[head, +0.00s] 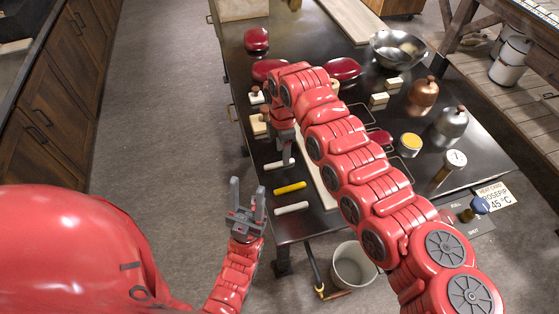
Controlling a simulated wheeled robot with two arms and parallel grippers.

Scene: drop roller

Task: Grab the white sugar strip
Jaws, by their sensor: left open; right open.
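A white strip (292,208) lies on the dark table near its front left edge. A yellow strip (290,188) lies just behind it, and a second white strip (273,166) lies behind the yellow one. My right gripper (287,158) points down over the table, open, at the right end of the second white strip. I cannot tell whether it touches that strip. My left gripper (247,190) is open and empty, fingers up, off the table's left edge and left of the front white strip.
My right arm hides much of the table's middle. A metal bowl (398,49), a copper vessel (422,95) and a steel vessel (451,122) stand on the right. A bucket (354,266) stands on the floor in front. The floor left of the table is clear.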

